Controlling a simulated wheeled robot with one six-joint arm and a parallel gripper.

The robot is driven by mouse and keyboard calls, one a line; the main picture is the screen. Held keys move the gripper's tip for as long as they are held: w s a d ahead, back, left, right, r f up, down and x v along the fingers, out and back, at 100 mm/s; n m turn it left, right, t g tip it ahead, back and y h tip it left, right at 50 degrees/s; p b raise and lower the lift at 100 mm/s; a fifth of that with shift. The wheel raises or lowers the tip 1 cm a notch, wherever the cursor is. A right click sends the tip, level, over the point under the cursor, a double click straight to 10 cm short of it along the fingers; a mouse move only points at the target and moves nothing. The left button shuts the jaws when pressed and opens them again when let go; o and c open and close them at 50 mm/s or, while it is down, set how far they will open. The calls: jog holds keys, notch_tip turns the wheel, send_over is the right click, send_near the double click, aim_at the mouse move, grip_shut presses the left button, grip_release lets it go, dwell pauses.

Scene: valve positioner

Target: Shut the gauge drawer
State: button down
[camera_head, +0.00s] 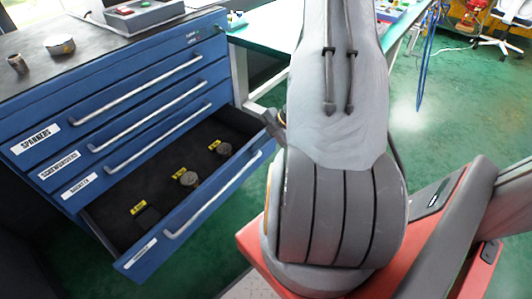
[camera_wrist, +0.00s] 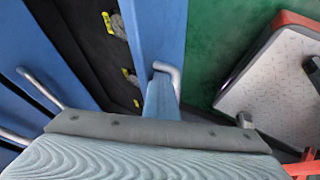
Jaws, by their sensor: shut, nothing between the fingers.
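The gauge drawer (camera_head: 205,215) is the lowest drawer of the blue cabinet and stands open, pulled well out. Its dark inside holds round gauges (camera_head: 188,178) beside yellow tags. Its silver bar handle (camera_head: 215,195) runs along the blue front. In the wrist view the drawer front (camera_wrist: 157,30) runs down the middle, with the handle's bent end (camera_wrist: 168,70) near the grey padded part at the bottom. My gripper (camera_head: 272,125) shows only partly beside the drawer's far right end, mostly hidden by my arm. It is shut and empty; whether it touches the drawer is hidden.
The upper drawers (camera_head: 120,100) are closed, with labels and bar handles. A green-topped bench (camera_head: 265,40) stands behind.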

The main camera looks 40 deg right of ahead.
jog(key=w+a, duration=0.2)
jog(key=w, duration=1)
jog(key=w+a, duration=0.2)
jog(key=w, duration=0.9)
jog(key=shift+w+a, duration=0.15)
jog(key=shift+w, duration=0.25)
jog(key=shift+w+a+r+b, duration=0.1)
jog(key=shift+w+r+b, duration=0.05)
jog(key=shift+b, duration=0.15)
jog(key=shift+r, duration=0.15)
jog(key=p+v, duration=0.6)
jog(key=v, duration=0.4)
jog(key=shift+s, duration=0.35)
